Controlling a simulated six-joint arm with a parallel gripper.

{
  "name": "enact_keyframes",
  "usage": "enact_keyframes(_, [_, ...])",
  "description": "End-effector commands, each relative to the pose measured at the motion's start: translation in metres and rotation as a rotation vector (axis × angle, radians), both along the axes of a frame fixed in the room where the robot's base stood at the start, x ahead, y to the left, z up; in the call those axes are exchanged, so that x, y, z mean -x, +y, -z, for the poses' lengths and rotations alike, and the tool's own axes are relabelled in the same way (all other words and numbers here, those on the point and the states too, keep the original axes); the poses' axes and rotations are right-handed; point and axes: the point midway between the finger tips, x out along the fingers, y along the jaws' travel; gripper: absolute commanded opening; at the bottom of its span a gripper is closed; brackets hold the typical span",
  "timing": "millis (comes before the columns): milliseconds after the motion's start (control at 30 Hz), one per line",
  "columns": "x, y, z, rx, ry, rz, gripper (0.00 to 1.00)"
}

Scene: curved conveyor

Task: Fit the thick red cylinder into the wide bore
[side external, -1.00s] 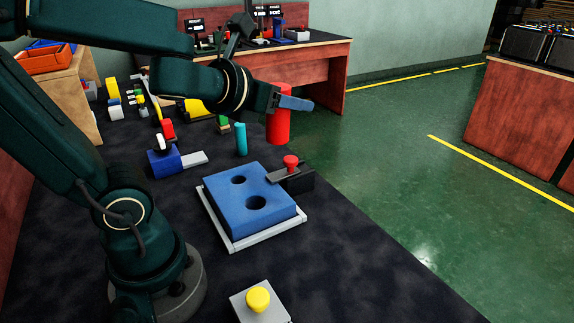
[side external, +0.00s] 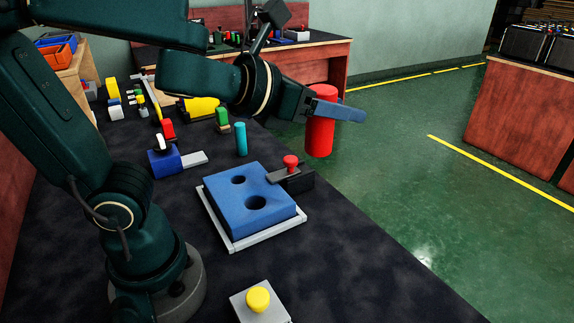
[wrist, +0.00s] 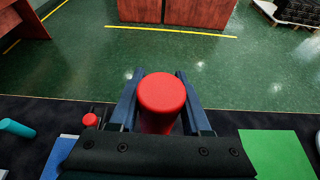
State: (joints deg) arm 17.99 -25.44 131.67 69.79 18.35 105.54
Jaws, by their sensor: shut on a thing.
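The thick red cylinder (side external: 320,128) is held upright between the jaws of my gripper (side external: 335,108), in the air beyond the far right of the block. In the wrist view the red cylinder (wrist: 162,95) sits between the two blue fingers of my gripper (wrist: 158,105). The blue block (side external: 222,190) lies in a pale frame on the dark table. Its wide bore (side external: 256,203) is the nearer, larger hole and looks empty. A smaller hole (side external: 238,180) lies behind it. A corner of the block (wrist: 62,152) shows at the lower left of the wrist view.
A dark fixture with a red knob (side external: 291,163) stands at the block's right corner. A thin teal cylinder (side external: 240,139) stands behind the block. A yellow button box (side external: 258,299) is in front. A green panel (wrist: 277,155) shows in the wrist view.

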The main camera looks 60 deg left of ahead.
Motion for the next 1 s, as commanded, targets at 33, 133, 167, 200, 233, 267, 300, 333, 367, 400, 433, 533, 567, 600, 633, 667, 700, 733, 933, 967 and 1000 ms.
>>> enact_keyframes(33, [-0.001,0.001,-0.006,0.004,-0.003,-0.037,0.00])
enact_keyframes(133, [0.000,0.017,-0.015,0.016,-0.002,-0.159,0.00])
enact_keyframes(167, [0.001,0.026,-0.017,0.021,-0.001,-0.209,0.00])
enact_keyframes(200, [0.004,0.040,-0.018,0.025,0.004,-0.280,0.00])
enact_keyframes(233, [0.007,0.045,-0.016,0.027,0.011,-0.320,0.00])
enact_keyframes(267, [0.007,0.044,-0.015,0.023,0.010,-0.339,0.00])
enact_keyframes(300, [0.008,0.048,-0.014,0.024,0.009,-0.384,0.00])
enact_keyframes(333, [0.009,0.052,-0.013,0.020,0.010,-0.423,0.00])
enact_keyframes(367, [0.010,0.056,-0.009,0.018,0.011,-0.465,0.00])
enact_keyframes(400, [0.011,0.062,-0.001,0.013,0.013,-0.523,0.00])
enact_keyframes(433, [0.012,0.066,0.004,0.011,0.013,-0.565,0.00])
enact_keyframes(533, [0.014,0.076,0.022,0.009,0.011,-0.689,0.00])
enact_keyframes(567, [0.015,0.080,0.028,0.009,0.010,-0.725,0.00])
enact_keyframes(600, [0.016,0.084,0.035,0.008,0.009,-0.772,0.00])
enact_keyframes(633, [0.017,0.087,0.040,0.009,0.008,-0.807,0.00])
enact_keyframes(667, [0.018,0.089,0.046,0.009,0.008,-0.841,0.00])
enact_keyframes(700, [0.020,0.094,0.053,0.009,0.007,-0.889,0.00])
enact_keyframes(733, [0.022,0.097,0.059,0.011,0.006,-0.923,0.00])
enact_keyframes(933, [0.038,0.119,0.100,0.010,0.002,-1.158,0.00])
enact_keyframes(967, [0.042,0.123,0.107,0.010,0.002,-1.193,0.00])
enact_keyframes(1000, [0.047,0.128,0.116,0.007,0.002,-1.237,0.00])
